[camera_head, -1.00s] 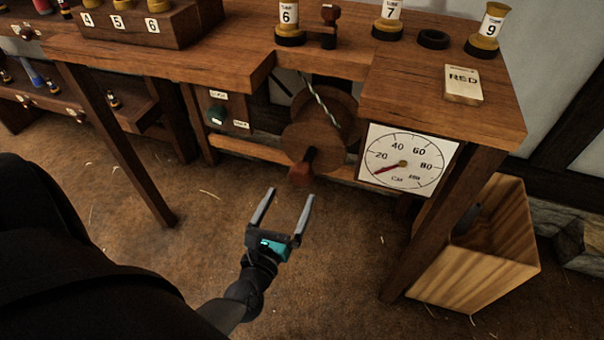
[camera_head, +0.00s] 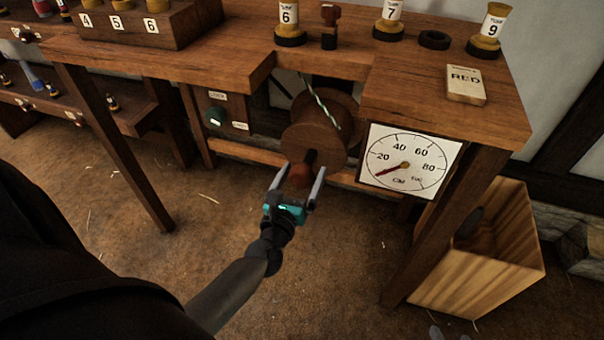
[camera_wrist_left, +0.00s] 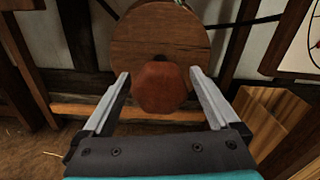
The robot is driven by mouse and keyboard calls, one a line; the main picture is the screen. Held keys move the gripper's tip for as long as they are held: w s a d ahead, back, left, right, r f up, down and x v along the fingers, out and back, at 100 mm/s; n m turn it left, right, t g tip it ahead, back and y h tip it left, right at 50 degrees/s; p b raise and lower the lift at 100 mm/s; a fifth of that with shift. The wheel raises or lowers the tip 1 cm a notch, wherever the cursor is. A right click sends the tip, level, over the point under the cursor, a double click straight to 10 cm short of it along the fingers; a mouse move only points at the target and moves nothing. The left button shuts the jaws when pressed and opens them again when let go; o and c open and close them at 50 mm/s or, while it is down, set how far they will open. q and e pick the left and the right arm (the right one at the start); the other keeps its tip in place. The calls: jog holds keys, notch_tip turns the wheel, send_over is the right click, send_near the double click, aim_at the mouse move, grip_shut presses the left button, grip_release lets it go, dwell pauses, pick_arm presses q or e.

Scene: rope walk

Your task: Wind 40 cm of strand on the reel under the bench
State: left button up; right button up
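The wooden reel (camera_head: 306,139) hangs under the bench with a pale twisted strand (camera_head: 325,108) running down to it from above. A reddish-brown crank knob (camera_head: 300,174) sticks out from the reel's front. My left gripper (camera_head: 302,178) is open, its two fingers on either side of the knob. In the left wrist view the knob (camera_wrist_left: 161,88) sits between the fingertips with gaps on both sides, in front of the reel disc (camera_wrist_left: 140,45). The dial (camera_head: 405,165) has a red needle near its low end, a little below the 20 mark.
The bench top (camera_head: 385,92) carries numbered spools and a card reading RED (camera_head: 465,84). A bench leg (camera_head: 440,225) and an open wooden crate (camera_head: 485,265) stand to the right. A panel with a green button (camera_head: 216,116) is left of the reel.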

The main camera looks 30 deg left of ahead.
pick_arm(q)
jog(key=c, duration=1.2)
jog(key=shift+c, duration=0.2)
